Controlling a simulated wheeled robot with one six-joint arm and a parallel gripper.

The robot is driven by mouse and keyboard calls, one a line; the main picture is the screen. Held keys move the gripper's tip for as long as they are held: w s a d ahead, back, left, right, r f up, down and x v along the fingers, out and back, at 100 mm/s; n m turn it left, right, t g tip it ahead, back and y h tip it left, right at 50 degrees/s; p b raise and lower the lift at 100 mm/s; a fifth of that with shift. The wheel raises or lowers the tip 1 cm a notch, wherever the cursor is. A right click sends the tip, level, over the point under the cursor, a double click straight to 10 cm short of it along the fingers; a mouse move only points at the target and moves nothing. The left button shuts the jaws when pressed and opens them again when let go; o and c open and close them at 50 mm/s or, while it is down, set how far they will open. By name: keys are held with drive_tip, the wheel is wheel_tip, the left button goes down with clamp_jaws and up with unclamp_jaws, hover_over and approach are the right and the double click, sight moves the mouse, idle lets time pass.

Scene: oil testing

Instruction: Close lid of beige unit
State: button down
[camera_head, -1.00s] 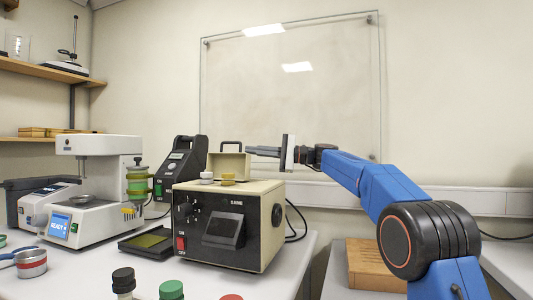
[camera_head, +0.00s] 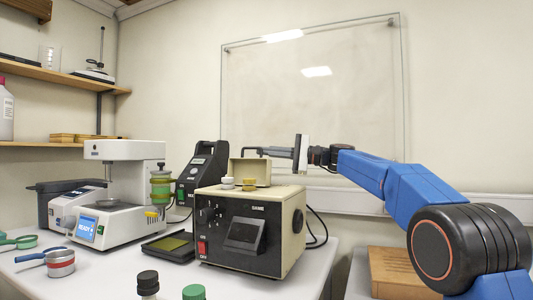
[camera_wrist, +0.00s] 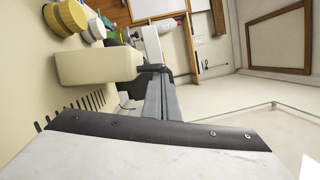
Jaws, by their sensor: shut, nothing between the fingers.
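The beige unit (camera_head: 225,192) is a box with a black front panel, a red switch and knobs. In the wrist view the lid (camera_wrist: 98,65) is a beige block left of my fingers.
Two round caps, white (camera_head: 228,183) and yellow (camera_head: 249,184), stand on the unit's top in front of the lid. A black tester (camera_head: 203,170) stands behind to the left, a white instrument (camera_head: 120,215) further left. A wooden block (camera_head: 400,262) is at right.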

sight(240, 193)
drive_tip(key=s+a+n, duration=0.1)
drive_tip(key=s+n, duration=0.2)
drive_tip(key=s+a+r+n+h, duration=0.1)
drive_tip(key=s+n, duration=0.2)
drive_tip(key=s, duration=0.1)
drive_tip(key=s+a+n+h, duration=0.1)
drive_tip(key=s+a+n, duration=0.1)
drive_tip(key=s+n, duration=0.1)
drive_tip(key=shift+s+r, duration=0.25)
drive_tip(key=shift+s, duration=0.05)
drive_tip(key=s+f+n, duration=0.1)
drive_tip(key=s+n, duration=0.1)
drive_tip(key=s+a+f+n+t+h, duration=0.1)
drive_tip(key=s+f+n, duration=0.1)
drive_tip(key=s+a+f+n, duration=0.1)
drive_tip(key=s+f+n, duration=0.1)
drive_tip(key=shift+s+a+f+n+h, duration=0.15)
drive_tip(key=shift+s+f+n+h, duration=0.05)
drive_tip(key=shift+s+n+h, duration=0.2)
drive_tip(key=shift+s+a+f+n+t, duration=0.1)
drive_tip(key=shift+s+f+n+t, duration=0.15)
drive_tip(key=shift+f, duration=0.4)
drive_tip(key=shift+s+a+f+n+t, duration=0.15)
drive_tip(key=shift+s+f, duration=0.15)
drive_tip(key=shift+f, duration=0.3)
drive_tip(key=shift+f, duration=0.1)
